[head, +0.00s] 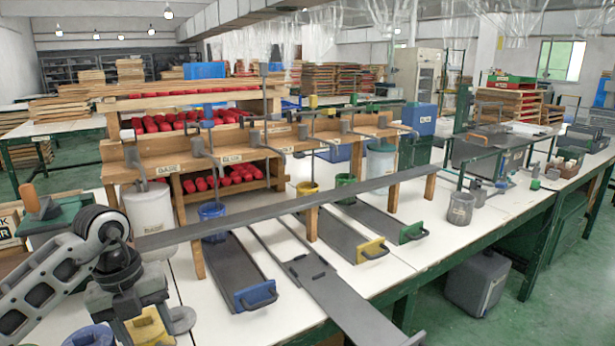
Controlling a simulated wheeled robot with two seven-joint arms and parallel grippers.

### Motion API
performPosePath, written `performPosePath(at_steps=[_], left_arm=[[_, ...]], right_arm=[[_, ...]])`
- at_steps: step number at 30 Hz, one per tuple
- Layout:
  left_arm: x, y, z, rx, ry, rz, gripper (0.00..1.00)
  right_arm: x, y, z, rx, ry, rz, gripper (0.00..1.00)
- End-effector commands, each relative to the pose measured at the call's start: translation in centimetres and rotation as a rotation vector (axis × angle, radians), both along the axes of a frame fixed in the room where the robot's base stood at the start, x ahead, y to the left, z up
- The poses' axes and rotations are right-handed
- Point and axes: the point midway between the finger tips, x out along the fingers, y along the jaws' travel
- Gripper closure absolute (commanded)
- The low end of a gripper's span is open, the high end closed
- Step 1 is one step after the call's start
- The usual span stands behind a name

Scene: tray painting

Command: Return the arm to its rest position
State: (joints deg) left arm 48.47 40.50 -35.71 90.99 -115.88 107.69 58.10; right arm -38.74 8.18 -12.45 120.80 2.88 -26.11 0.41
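My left arm (50,283) comes in from the left edge, grey and black, and bends down at its dark wrist joint. My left gripper (132,305) points down over the near left end of the white worktable. Its fingers are not clear, so I cannot tell whether it is open or shut. A yellow piece (150,327) shows right below it; I cannot tell whether they touch. My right gripper does not show clearly in the head view.
A blue-rimmed container (88,337) and a white bucket (149,213) stand near my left arm. A wooden rack (112,152) with hooks stands behind. A long grey bar (330,199) crosses the table. Trays with blue (256,295), yellow (371,250) and green (411,232) ends lie in front.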

Motion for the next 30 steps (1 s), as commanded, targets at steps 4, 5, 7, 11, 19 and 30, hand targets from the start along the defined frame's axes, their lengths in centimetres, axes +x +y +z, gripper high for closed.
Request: performPosePath(at_steps=[4,5,7,11,19,30], left_arm=[[-0.6,-2.9,-1.4,-0.116,-0.004,-0.065,0.48],[-0.8,-3.7,-1.6,-0.147,-0.005,-0.08,0.48],[-1.3,-5.6,-2.3,-0.226,-0.012,-0.115,0.48],[-2.7,-10.1,-3.2,-0.428,-0.025,-0.181,0.48],[-8.1,-23.2,0.6,-1.324,-0.143,-0.052,0.48],[-8.3,-14.1,-6.9,-1.663,-0.207,1.595,0.48]], right_arm=[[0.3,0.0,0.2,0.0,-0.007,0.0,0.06],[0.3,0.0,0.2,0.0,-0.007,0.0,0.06],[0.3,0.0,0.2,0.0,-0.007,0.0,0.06],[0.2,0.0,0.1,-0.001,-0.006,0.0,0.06],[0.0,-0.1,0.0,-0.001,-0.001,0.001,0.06],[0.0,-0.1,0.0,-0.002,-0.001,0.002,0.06]])
